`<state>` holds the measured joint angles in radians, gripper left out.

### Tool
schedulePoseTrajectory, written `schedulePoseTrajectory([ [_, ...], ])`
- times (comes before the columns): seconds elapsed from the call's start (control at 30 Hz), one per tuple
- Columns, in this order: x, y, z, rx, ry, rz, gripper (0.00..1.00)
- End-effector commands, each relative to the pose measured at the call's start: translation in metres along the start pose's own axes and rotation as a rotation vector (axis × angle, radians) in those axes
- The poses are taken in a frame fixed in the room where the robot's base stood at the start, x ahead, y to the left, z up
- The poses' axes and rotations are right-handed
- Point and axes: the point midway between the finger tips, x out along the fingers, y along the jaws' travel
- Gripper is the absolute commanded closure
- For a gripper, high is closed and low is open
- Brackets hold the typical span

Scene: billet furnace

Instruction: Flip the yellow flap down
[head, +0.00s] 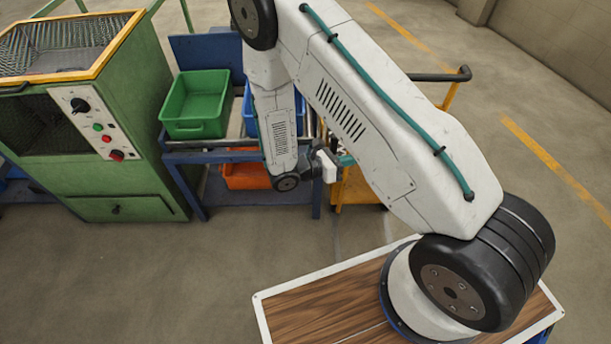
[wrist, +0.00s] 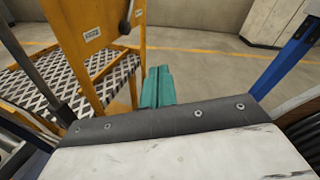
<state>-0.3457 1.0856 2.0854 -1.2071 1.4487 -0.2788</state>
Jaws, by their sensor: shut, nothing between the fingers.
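In the wrist view, an upright yellow panel (wrist: 92,38) with small white labels and a dark handle stands at the upper left. It appears to be the yellow flap, but I cannot be sure. In the head view, a yellow panel (head: 358,189) shows partly behind my arm; most of it is hidden. My gripper (wrist: 158,76) has teal fingers that are shut with nothing between them. In the wrist view it is to the right of the yellow panel, apart from it. In the head view my gripper (head: 345,160) is mostly hidden by my arm.
A yellow frame with mesh (wrist: 40,82) is at the left of the wrist view. A blue post (wrist: 288,55) stands at the right. In the head view, a green furnace cabinet (head: 115,185) and a rack with a green bin (head: 196,104) and an orange bin (head: 246,177) stand at the left.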

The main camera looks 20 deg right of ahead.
Motion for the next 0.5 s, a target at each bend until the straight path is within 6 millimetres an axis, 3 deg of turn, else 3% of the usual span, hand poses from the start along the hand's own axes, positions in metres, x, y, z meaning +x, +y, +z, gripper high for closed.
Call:
schedulePoseTrajectory([
  [0.03, 0.002, 0.010, -0.024, -0.076, -0.050, 0.057, 1.00],
  [0.3, -0.001, 0.068, -0.147, -0.455, -0.319, 0.439, 1.00],
  [0.4, -0.011, 0.087, -0.191, -0.573, -0.424, 0.599, 1.00],
  [0.5, -0.031, 0.108, -0.224, -0.655, -0.534, 0.758, 1.00],
])
